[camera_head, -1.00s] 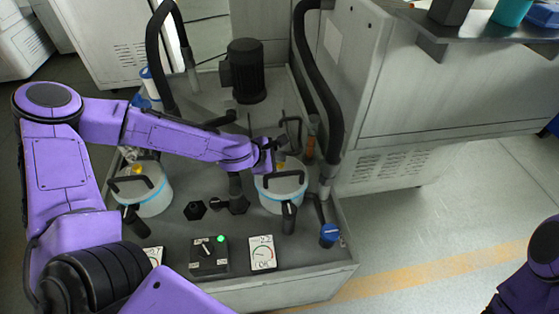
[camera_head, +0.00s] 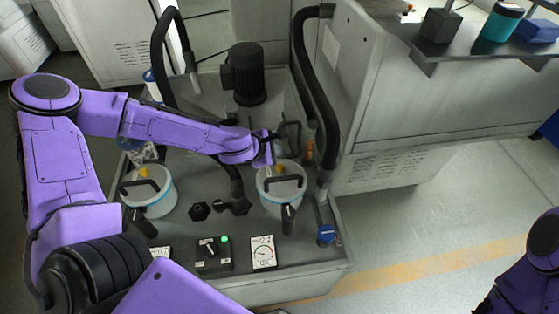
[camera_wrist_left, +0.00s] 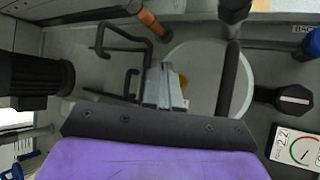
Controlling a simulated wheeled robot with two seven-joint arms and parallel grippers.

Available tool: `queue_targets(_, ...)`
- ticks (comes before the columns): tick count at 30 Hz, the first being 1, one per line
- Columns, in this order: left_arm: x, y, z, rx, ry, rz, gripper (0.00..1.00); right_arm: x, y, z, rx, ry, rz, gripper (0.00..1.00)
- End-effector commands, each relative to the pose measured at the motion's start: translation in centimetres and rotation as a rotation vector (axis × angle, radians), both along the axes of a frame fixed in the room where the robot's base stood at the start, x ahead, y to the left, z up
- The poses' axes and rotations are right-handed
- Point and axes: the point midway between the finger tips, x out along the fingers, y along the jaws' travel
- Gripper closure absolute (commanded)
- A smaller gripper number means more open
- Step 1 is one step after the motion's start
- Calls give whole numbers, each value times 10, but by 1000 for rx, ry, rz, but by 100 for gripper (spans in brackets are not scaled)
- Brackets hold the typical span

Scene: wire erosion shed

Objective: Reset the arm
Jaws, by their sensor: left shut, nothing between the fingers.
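My left arm, purple, reaches in from the left in the head view. Its gripper (camera_head: 272,150) is over the back part of the right-hand white canister (camera_head: 283,203), near the yellow knob on its lid. In the left wrist view the gripper's fingers (camera_wrist_left: 160,88) are together and empty, beside the canister's pale lid (camera_wrist_left: 195,65) and black handle (camera_wrist_left: 229,75). Whether they touch the lid is unclear. Part of my right arm shows at the lower right edge of the head view; its gripper is out of view.
A second white canister (camera_head: 150,192) stands left on the machine top. A black motor (camera_head: 244,74) and black hoses (camera_head: 315,80) rise at the back. A control box (camera_head: 212,254), a gauge (camera_head: 263,252) and a blue-capped valve (camera_head: 327,234) line the front. Floor at right is clear.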

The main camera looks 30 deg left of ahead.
Motion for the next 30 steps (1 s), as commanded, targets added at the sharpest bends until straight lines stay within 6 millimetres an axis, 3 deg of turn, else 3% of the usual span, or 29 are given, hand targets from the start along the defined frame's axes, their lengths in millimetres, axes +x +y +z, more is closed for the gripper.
queue_targets(1, 0, 0, 8, 0, 0, 0, 100, 0, 0, 8, 0, 0, 0, 57)
queue_targets(17, 0, 0, 8, 0, 0, 0, 100, 0, 0, 7, 0, 0, 0, 57)
queue_targets(25, 0, 0, 61, 1, 0, -1, 100, 0, 0, 61, 0, 0, 0, 57)
queue_targets(30, 0, 0, 81, 0, 0, 0, 100, 0, 0, 81, 0, 0, 0, 57)
